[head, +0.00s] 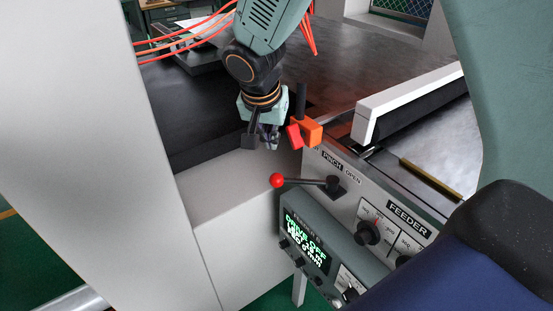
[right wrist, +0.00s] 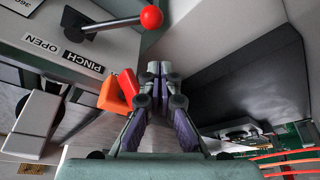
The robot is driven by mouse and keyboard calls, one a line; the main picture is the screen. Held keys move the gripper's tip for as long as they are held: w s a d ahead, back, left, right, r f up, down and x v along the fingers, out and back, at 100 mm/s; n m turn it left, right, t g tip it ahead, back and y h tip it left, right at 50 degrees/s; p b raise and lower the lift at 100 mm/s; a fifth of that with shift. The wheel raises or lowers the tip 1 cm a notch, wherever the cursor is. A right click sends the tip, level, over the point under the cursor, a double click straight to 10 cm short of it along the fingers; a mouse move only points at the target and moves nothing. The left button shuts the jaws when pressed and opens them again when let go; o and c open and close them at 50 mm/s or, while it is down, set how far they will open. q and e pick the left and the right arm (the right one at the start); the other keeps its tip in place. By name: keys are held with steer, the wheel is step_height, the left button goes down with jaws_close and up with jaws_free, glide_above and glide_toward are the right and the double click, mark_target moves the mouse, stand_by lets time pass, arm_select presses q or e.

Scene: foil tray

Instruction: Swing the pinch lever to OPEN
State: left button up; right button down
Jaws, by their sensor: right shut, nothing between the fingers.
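The pinch lever (head: 308,182) is a dark rod with a red ball knob (head: 277,180). It points left from its pivot on the grey panel, below the PINCH and OPEN labels (head: 340,168); the knob sticks out past the panel's left edge. In the right wrist view the red knob (right wrist: 151,17) is at the top, beyond the fingertips. My right gripper (head: 268,140) is shut and empty, above the knob and apart from it. The gripper also shows in the right wrist view (right wrist: 160,72). My left gripper is not in view.
An orange and red block-like part (head: 307,132) sits close beside my right gripper at the panel's top corner. Below the lever are a green-lit display (head: 305,240) and the FEEDER knobs (head: 368,232). A white-edged rail (head: 410,100) runs at the right. A pale housing (head: 235,190) lies left of the knob.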

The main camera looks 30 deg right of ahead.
mark_target(280, 177)
steer(key=f, duration=0.1)
steer(key=s+d+f+m, duration=0.1)
steer(key=f, duration=0.1)
steer(key=shift+s+d+f, duration=0.1)
steer(key=shift+s+d, duration=0.1)
steer(key=shift+s, duration=0.1)
steer(key=shift+b+x, duration=0.3)
steer(key=shift+x, duration=2.8)
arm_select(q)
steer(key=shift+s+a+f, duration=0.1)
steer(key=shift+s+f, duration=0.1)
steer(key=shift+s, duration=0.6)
arm_select(e)
steer(key=shift+w+a+f, duration=0.1)
steer(key=shift+a, duration=0.05)
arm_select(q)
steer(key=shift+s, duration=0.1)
arm_select(e)
steer(key=shift+a+f, duration=0.1)
